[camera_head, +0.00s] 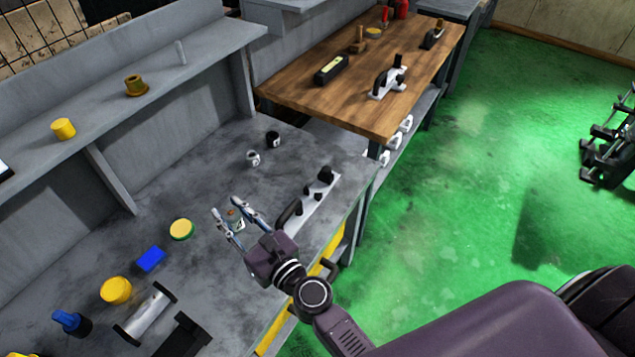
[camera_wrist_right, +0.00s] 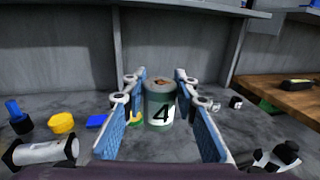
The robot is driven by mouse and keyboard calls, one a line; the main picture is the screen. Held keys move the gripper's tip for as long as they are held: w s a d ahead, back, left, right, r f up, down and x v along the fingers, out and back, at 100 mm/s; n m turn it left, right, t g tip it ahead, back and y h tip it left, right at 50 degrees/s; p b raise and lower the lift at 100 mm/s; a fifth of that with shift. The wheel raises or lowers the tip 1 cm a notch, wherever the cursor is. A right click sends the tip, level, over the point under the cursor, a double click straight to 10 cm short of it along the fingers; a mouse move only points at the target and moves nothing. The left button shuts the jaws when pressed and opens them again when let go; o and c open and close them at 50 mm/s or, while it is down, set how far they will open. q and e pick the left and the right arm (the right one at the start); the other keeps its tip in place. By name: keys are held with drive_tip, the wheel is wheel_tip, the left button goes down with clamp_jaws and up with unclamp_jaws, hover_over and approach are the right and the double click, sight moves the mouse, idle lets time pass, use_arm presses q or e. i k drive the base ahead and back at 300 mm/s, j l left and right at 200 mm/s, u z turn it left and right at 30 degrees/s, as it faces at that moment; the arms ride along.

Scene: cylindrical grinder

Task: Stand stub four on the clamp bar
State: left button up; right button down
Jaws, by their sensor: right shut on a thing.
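Stub four is a grey-green cylinder with a brown top and a black "4" on a white patch (camera_wrist_right: 160,106). In the head view stub four (camera_head: 236,221) is between the fingers of my right gripper (camera_head: 232,214), which is shut on it. It is upright; whether its base touches the bench is hard to tell. A white bar with black knobs and a black handle (camera_head: 318,199), which looks like the clamp bar, lies on the grey bench right of the gripper. Part of it shows at the lower right in the wrist view (camera_wrist_right: 275,158). My left gripper is out of view.
A black stub (camera_head: 272,138) and a pale stub (camera_head: 253,158) stand behind the bar. A green-yellow disc (camera_head: 181,229), a blue block (camera_head: 151,258), a yellow cylinder (camera_head: 116,290) and a metal roller (camera_head: 146,314) are on the left. A shelf (camera_head: 100,110) runs above the bench.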

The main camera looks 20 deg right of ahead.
sight(308, 196)
drive_tip(key=i+l, duration=0.15)
drive_tip(key=l, duration=0.2)
drive_tip(key=i+l, duration=0.15)
drive_tip(key=l, duration=0.15)
drive_tip(key=i+l, duration=0.15)
drive_tip(key=l, duration=0.2)
drive_tip(key=i+l, duration=0.15)
drive_tip(key=l, duration=0.15)
